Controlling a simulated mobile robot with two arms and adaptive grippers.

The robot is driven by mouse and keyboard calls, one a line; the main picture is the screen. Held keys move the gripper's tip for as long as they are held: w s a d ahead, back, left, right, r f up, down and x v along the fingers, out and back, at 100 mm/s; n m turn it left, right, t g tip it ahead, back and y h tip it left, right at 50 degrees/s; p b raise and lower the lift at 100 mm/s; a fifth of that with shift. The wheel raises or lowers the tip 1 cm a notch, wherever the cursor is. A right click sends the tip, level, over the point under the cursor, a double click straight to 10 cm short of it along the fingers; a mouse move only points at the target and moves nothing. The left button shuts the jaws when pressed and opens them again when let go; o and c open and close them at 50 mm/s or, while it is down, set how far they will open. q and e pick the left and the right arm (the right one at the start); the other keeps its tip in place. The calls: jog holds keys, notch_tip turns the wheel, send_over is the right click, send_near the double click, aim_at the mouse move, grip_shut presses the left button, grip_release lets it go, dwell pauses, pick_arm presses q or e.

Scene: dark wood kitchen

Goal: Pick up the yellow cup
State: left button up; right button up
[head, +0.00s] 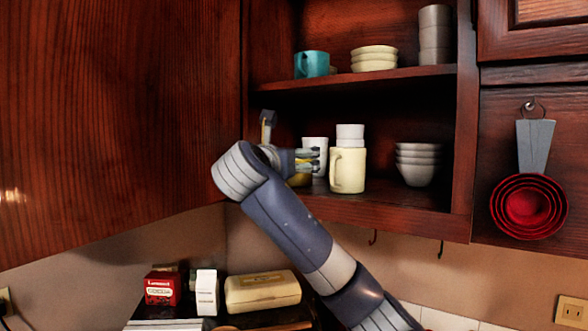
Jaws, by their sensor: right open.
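A strongly yellow cup (300,180) stands on the lower shelf of the open cabinet, mostly hidden behind my right gripper. A pale yellow mug (347,172) stands just right of it, upright, with its handle to the left. My right gripper (314,160) is open, with its fingers pointing right, over the yellow cup and left of the pale mug. I cannot tell whether it touches either one. My left gripper is not in view.
White cups (316,148) stand behind the pale mug, and grey bowls (418,164) are stacked to the right. Red measuring cups (528,206) hang at the right.

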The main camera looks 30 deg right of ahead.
jog(key=p+x, duration=0.1)
jog(key=x, duration=0.1)
jog(key=shift+w+d+f, duration=0.15)
jog(key=shift+d, duration=0.1)
jog(key=p+x, duration=0.3)
jog(key=x, duration=0.1)
jog(key=shift+f, duration=0.15)
jog(key=shift+w+d+f, duration=0.1)
jog(key=shift+w+d, duration=0.05)
jog(key=shift+d, duration=0.05)
jog(key=shift+w+d+f, duration=0.1)
jog(key=shift+d, duration=0.05)
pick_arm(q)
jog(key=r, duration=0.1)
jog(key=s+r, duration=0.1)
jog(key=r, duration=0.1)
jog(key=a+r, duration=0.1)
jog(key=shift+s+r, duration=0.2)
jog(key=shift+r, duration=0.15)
pick_arm(e)
jog(key=c, duration=1.3)
